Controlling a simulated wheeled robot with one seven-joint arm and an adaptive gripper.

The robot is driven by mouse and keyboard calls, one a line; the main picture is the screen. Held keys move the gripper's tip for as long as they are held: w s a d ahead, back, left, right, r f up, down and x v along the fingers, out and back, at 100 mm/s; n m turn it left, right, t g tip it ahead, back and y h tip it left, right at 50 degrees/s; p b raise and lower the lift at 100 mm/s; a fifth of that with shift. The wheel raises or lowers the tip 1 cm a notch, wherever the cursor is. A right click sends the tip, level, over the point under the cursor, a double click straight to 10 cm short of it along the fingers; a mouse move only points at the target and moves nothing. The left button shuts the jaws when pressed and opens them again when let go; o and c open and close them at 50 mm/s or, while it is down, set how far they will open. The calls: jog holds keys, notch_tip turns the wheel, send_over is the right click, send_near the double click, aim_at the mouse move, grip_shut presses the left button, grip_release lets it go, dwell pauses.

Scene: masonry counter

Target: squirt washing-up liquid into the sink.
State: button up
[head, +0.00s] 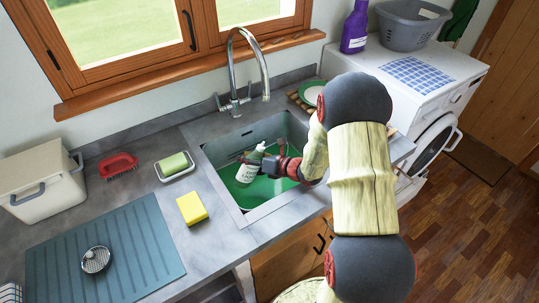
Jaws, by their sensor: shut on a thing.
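My gripper (279,165) is at the sink, shut on a small green bottle (248,170) with a white label. The bottle is tilted and held over the sink basin (213,152), left of the gripper. The lower basin shows green, and I cannot tell whether this is liquid or a lining. Whether any liquid leaves the bottle cannot be seen. My arm hides the right end of the sink and part of the counter there.
A tall tap (265,80) arches over the sink's back. Left of the sink are a yellow sponge (192,208), a soap dish (174,174), a red brush (118,166) and a ribbed mat (150,265). A plate (312,94) is behind my arm. A washing machine (455,82) stands right.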

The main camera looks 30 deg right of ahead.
jog(key=f+n+h+b, duration=0.1)
jog(key=b, duration=0.3)
jog(key=f+n+h+b, duration=0.2)
jog(key=b, duration=0.1)
jog(key=shift+a+f+n+g+h+b, duration=0.2)
jog(key=shift+n+g+h+b, duration=0.1)
jog(key=shift+g+b, duration=0.1)
